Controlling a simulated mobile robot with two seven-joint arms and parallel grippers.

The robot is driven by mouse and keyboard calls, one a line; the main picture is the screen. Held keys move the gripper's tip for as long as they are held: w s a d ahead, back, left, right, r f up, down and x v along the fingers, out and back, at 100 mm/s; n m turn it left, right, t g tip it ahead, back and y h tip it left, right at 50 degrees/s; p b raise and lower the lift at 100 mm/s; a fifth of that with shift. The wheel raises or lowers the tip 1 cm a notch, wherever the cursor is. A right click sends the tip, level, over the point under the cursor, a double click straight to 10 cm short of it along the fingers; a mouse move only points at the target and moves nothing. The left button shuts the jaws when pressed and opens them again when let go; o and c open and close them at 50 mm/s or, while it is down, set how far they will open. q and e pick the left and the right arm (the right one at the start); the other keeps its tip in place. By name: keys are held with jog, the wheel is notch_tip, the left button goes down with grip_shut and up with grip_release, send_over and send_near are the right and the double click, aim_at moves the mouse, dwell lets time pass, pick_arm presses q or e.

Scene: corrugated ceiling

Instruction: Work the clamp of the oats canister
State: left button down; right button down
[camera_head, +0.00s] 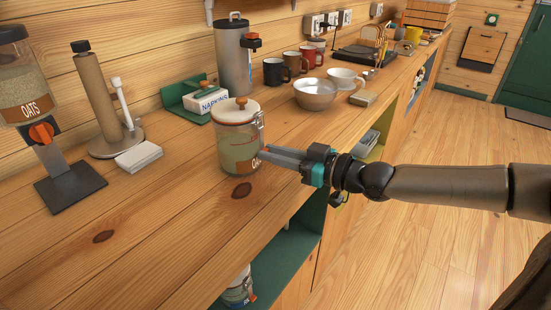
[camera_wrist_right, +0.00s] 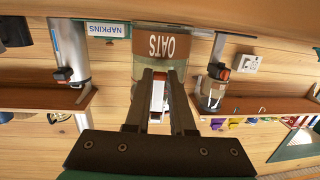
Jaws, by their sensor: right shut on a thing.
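The oats canister (camera_head: 236,147) is a clear jar with an orange-brown label, standing upright on the wooden counter. Its white lid with a wooden knob (camera_head: 241,103) sits on top. The wire clamp (camera_head: 259,122) is on the jar's right side. My right gripper (camera_head: 263,154) reaches in from the right, its fingers against that side of the jar. In the right wrist view the canister (camera_wrist_right: 153,72) appears upside down, and the fingers (camera_wrist_right: 159,78) are closed on a pale, reddish-edged part of the clamp (camera_wrist_right: 158,97). My left gripper is not in view.
A napkin box (camera_head: 206,101) and a tall metal canister (camera_head: 233,56) stand behind the jar. A metal bowl (camera_head: 315,94) and mugs (camera_head: 293,63) are to the right. An oats dispenser (camera_head: 22,85) and paper-towel holder (camera_head: 93,95) are left. The counter's front left is clear.

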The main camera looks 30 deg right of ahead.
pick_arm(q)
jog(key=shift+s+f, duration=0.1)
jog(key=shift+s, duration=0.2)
pick_arm(e)
jog(key=shift+r, duration=0.1)
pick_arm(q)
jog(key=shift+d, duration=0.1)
pick_arm(e)
jog(key=c, duration=0.8)
grip_release()
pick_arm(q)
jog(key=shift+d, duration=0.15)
pick_arm(e)
jog(key=shift+o, duration=0.2)
jog(key=shift+d, duration=0.1)
jog(key=shift+p+v, duration=0.8)
jog(key=shift+v, duration=0.2)
pick_arm(q)
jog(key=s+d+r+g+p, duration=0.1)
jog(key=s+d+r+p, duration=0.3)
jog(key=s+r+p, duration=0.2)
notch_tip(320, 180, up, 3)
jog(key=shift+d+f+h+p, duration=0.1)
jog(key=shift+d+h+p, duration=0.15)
jog(key=shift+p, duration=0.7)
pick_arm(e)
jog(key=v, duration=1.3)
